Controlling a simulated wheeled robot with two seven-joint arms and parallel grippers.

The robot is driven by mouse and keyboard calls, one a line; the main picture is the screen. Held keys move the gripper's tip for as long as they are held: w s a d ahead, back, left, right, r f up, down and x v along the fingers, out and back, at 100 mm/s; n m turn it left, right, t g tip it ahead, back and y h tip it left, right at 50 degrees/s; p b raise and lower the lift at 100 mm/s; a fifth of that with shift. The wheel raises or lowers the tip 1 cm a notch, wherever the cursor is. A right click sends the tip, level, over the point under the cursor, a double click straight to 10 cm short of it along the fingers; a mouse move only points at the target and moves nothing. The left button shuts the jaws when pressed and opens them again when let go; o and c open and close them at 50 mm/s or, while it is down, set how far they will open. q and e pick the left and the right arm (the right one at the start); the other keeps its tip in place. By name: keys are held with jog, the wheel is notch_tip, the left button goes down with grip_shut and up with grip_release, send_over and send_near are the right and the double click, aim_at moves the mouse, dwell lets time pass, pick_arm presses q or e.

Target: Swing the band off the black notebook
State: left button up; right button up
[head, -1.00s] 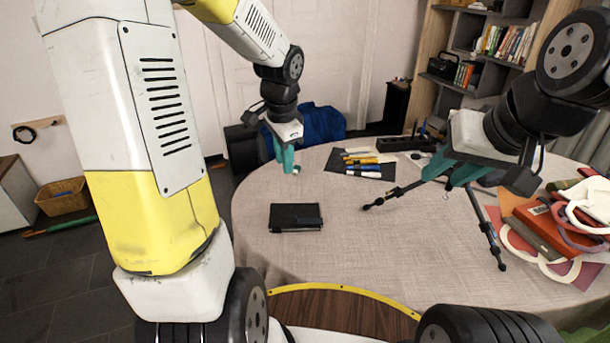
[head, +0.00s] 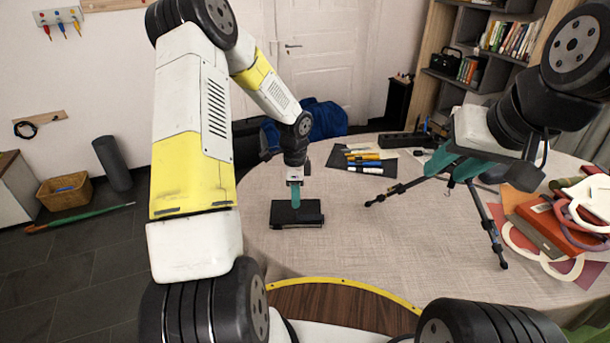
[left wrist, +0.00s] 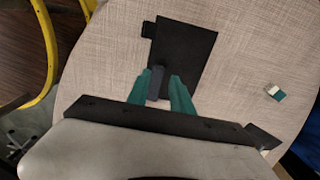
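The black notebook (head: 312,216) lies flat and closed on the table's near left part. It also shows in the left wrist view (left wrist: 190,48), with a small dark tab at its upper left edge. My left gripper (head: 296,203) is over the notebook, pointing down. In the left wrist view its teal fingers (left wrist: 159,84) are apart, with a dark grey strip (left wrist: 156,80), possibly the band, between them near the notebook's edge. I cannot tell whether they touch it. My right gripper (head: 455,172) hangs over the table's right half, fingers apart, above black tripod legs (head: 398,191).
Pens on a dark sheet (head: 350,168) lie behind the notebook. A pile of books and paper shapes (head: 545,228) covers the table's right side. A small white-and-teal block (left wrist: 275,92) lies beside the notebook in the left wrist view. The cloth (head: 400,245) right of the notebook is clear.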

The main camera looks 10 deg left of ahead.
pick_arm(q)
jog(key=shift+f, duration=2.65)
jog(key=shift+c, duration=0.5)
jog(key=c, duration=0.3)
